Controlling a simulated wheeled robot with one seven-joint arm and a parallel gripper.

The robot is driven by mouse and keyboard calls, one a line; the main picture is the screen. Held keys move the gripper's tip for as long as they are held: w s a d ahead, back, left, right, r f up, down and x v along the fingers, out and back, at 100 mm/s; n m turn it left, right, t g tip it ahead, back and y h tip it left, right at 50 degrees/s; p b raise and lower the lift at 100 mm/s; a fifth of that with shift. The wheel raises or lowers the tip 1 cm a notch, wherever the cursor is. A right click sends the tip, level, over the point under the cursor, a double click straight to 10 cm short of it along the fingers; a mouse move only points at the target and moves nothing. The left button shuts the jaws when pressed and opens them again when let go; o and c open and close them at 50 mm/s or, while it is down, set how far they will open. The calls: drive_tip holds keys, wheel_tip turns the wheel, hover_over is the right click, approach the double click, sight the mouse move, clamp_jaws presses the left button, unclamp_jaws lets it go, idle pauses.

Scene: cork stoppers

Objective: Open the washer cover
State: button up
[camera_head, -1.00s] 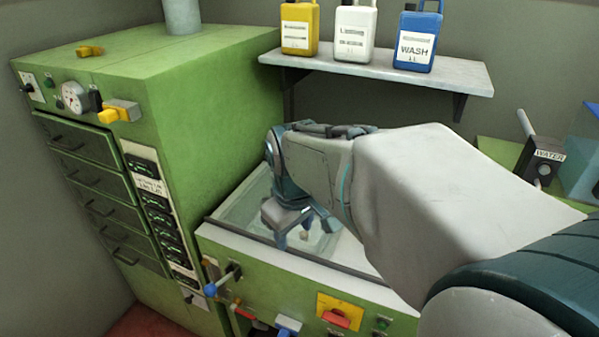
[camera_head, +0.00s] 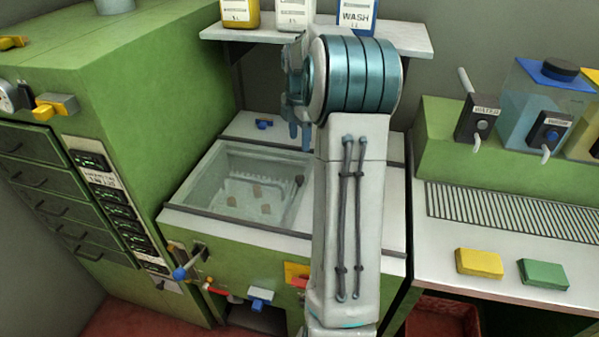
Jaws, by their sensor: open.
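The washer (camera_head: 223,236) is a green cabinet with a white top, left of centre. A clear pane, which looks like the washer cover (camera_head: 228,160), appears to lie flat over its basin. Several tan cork pieces show through it. A small dark knob (camera_head: 299,181) sits near the pane's right edge, beside my arm. My gripper (camera_head: 299,136) is open and empty, fingers pointing down, above the back right of the washer. My arm hides the right part of the washer top and part of the gripper.
A shelf (camera_head: 415,40) with yellow, white and blue bottles hangs behind. A tall green cabinet (camera_head: 135,130) stands left. At right, a counter holds a yellow block (camera_head: 479,263), a green block (camera_head: 543,274) and a drain grille (camera_head: 510,213).

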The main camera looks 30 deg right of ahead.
sight(300, 177)
wheel_tip(300, 177, down, 14)
drive_tip(key=shift+r+p, duration=0.15)
drive_tip(key=shift+p, duration=0.4)
clamp_jaws()
drive_tip(key=shift+d, duration=0.1)
